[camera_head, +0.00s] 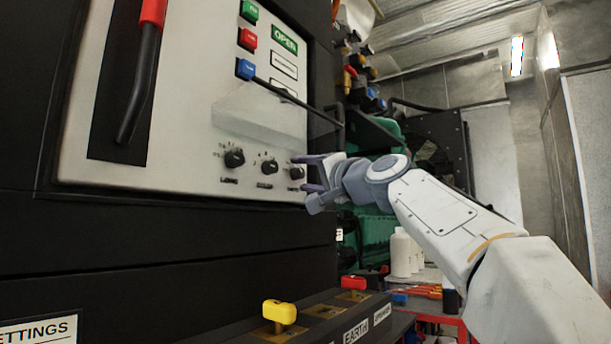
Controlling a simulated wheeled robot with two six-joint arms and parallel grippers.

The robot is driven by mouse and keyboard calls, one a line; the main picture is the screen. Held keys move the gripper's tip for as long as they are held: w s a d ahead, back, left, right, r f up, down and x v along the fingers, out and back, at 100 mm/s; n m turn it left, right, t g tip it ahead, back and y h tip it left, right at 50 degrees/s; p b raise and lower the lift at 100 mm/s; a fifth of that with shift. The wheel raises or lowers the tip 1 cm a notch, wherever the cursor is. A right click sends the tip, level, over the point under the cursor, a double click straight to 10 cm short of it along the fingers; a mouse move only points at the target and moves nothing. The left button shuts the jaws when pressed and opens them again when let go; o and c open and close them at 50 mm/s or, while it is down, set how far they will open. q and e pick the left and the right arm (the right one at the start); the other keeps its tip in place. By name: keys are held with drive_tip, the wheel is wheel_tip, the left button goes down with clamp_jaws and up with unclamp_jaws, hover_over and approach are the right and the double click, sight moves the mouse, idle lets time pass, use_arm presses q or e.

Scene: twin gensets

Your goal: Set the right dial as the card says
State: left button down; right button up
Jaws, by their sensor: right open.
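Three black dials sit in a row along the lower edge of the pale panel (190,170). The right dial (296,173) is at the panel's lower right corner. The left dial (234,158) and middle dial (269,167) are clear of the gripper. My right gripper (305,174) is open, with one finger above and one below the right dial's level. I cannot tell if the fingers touch it. The right dial's pointer is too small to read. A white card (38,332) reading "ETTINGS" is cut off at the bottom left. My left gripper is out of view.
A black lever with a red grip (152,12) is at the panel's left. Green, red and blue buttons (246,68) and a clear sloped cover (255,115) are above the dials. White bottles (401,252) stand behind my arm.

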drive_tip(key=b+v, duration=0.4)
drive_tip(key=v, duration=0.6)
drive_tip(key=shift+s+d, duration=0.15)
drive_tip(key=shift+d, duration=0.05)
